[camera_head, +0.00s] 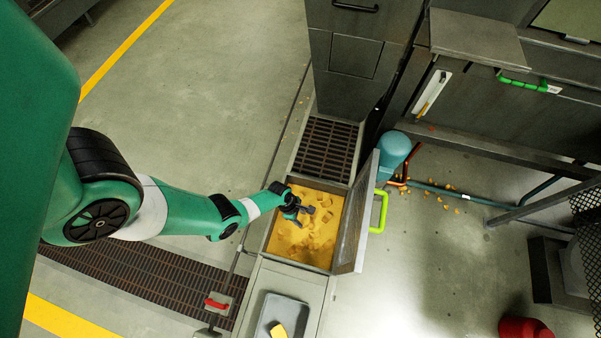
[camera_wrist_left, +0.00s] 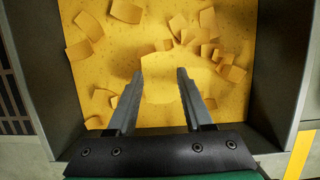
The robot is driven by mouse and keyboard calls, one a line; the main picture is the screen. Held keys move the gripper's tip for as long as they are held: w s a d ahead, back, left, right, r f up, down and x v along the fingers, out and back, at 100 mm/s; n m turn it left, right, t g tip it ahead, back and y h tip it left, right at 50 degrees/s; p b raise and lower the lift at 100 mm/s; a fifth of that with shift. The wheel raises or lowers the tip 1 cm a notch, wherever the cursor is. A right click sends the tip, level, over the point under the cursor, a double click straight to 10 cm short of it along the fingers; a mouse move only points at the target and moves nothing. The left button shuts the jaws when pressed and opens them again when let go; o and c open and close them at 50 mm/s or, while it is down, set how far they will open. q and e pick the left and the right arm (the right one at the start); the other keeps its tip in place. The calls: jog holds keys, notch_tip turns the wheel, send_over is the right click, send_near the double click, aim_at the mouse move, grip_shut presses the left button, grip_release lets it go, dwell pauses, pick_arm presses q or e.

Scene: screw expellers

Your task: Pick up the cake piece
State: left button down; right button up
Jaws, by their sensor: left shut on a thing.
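Yellow cake pieces lie in an open metal bin (camera_head: 345,232) over a layer of yellow material (camera_head: 302,248). My left gripper (camera_head: 306,211) reaches down into this bin. In the left wrist view its two fingers (camera_wrist_left: 162,76) stand apart with a flat, pale yellow cake piece (camera_wrist_left: 164,82) between them, and they are shut on it. The piece's lower outline blends into the yellow behind it. Other loose pieces (camera_wrist_left: 232,73) lie around it. My right gripper is in neither view.
The bin's raised lid with a green handle (camera_head: 379,211) stands on its right. A grey tray (camera_head: 265,318) holding a yellow piece (camera_head: 278,331) is in front of the bin. A dark grate (camera_head: 327,148) lies behind it, beside a blue cylinder (camera_head: 394,149).

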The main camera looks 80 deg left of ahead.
pick_arm(q)
jog(key=s+d+r+p, duration=0.9)
jog(key=s+r+p, duration=0.1)
jog(key=p, duration=0.1)
jog(key=shift+s+r, duration=0.15)
jog(key=shift+s, duration=0.15)
